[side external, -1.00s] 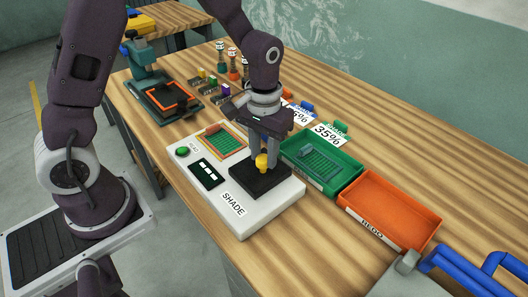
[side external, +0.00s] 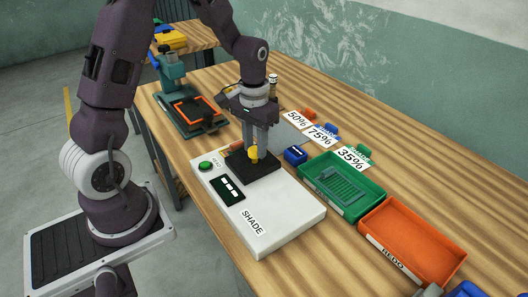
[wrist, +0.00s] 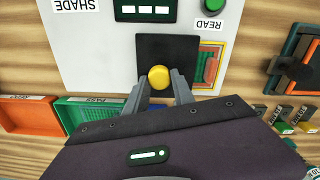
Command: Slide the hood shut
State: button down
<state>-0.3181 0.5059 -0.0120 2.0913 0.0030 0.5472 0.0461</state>
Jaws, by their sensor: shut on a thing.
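The hood is a black square plate (side external: 262,167) with a yellow knob (side external: 254,153), on top of the white SHADE reader (side external: 285,212). My gripper (side external: 260,149) is shut on the knob from above. In the wrist view the two fingers (wrist: 158,88) sit on either side of the knob (wrist: 158,78). The hood (wrist: 165,47) covers part of the netting sample. A strip of the sample's orange, yellow and green frame (wrist: 210,65) still shows beside the hood, on the READ button side.
The green READ button (side external: 205,165) and a dark display (side external: 228,190) are on the reader. A green tray (side external: 375,202) holding a net piece and an orange REDO tray (side external: 412,238) stand to the right. A blue block (side external: 295,155) is behind the reader. A teal press (side external: 173,72) stands at left.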

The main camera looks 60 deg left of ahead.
aim_at(254, 147)
jog(key=shift+w+a, duration=0.1)
jog(key=shift+a, duration=0.25)
jog(key=c, duration=1.1)
grip_release()
jog(key=shift+o, duration=0.2)
jog(key=shift+d+r, duration=0.1)
notch_tip(254, 147, up, 7)
jog(key=shift+f, duration=0.15)
